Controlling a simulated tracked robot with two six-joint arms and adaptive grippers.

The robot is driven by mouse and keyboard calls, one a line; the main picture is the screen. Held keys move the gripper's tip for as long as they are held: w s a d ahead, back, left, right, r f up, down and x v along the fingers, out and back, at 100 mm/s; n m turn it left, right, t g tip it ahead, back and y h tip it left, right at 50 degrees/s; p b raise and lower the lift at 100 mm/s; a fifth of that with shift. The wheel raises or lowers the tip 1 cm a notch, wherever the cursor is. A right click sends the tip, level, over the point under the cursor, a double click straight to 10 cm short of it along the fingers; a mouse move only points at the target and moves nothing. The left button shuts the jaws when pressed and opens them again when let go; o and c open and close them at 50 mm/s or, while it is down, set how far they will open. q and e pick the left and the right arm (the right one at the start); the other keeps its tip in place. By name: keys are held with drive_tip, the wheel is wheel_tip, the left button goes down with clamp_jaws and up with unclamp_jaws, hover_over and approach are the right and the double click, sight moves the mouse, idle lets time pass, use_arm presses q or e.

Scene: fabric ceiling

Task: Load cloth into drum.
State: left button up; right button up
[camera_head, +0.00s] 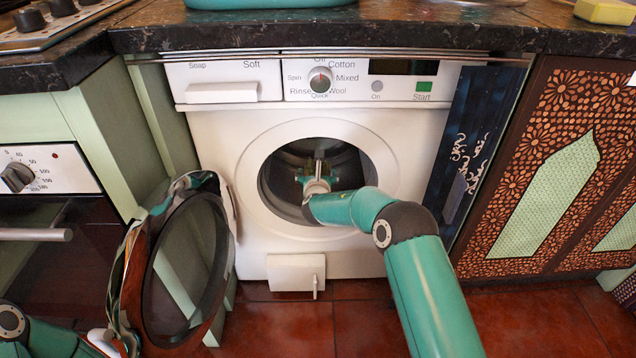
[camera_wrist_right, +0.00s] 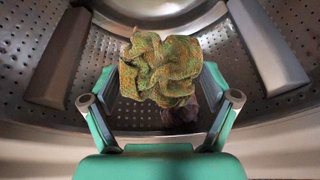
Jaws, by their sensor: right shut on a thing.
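A crumpled green-and-orange cloth (camera_wrist_right: 160,68) shows in the right wrist view, inside the perforated metal drum (camera_wrist_right: 25,60). My right gripper (camera_wrist_right: 159,82) is shut on the cloth, with one finger at each side of it. A small dark purple piece (camera_wrist_right: 181,112) shows just below the cloth; I cannot tell whether it is a separate thing. In the head view, my right arm reaches through the round opening of the white washing machine (camera_head: 226,130), and the right gripper (camera_head: 317,170) is inside the drum.
A dark countertop (camera_head: 420,30) overhangs the machine. An oven (camera_head: 35,270) stands at the left and a patterned cabinet (camera_head: 555,165) at the right. Red floor tiles (camera_head: 540,325) lie clear at the lower right.

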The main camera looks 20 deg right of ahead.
drive_tip(key=shift+w+d+f, duration=0.1)
drive_tip(key=shift+w+f, duration=0.05)
drive_tip(key=shift+w, duration=0.2)
drive_tip(key=o, duration=0.5)
drive_tip(key=shift+s, duration=0.1)
idle(0.4)
drive_tip(key=shift+s, duration=0.2)
drive_tip(key=f+v, duration=0.1)
drive_tip(key=v, duration=0.7)
drive_tip(key=f+b+v, duration=0.1)
drive_tip(key=v, duration=0.6)
drive_tip(key=s+f+b+v, duration=0.1)
drive_tip(key=v, duration=0.7)
drive_tip(key=shift+s+a+r, duration=0.1)
drive_tip(key=shift+s+a, duration=0.1)
drive_tip(key=shift+s, duration=0.2)
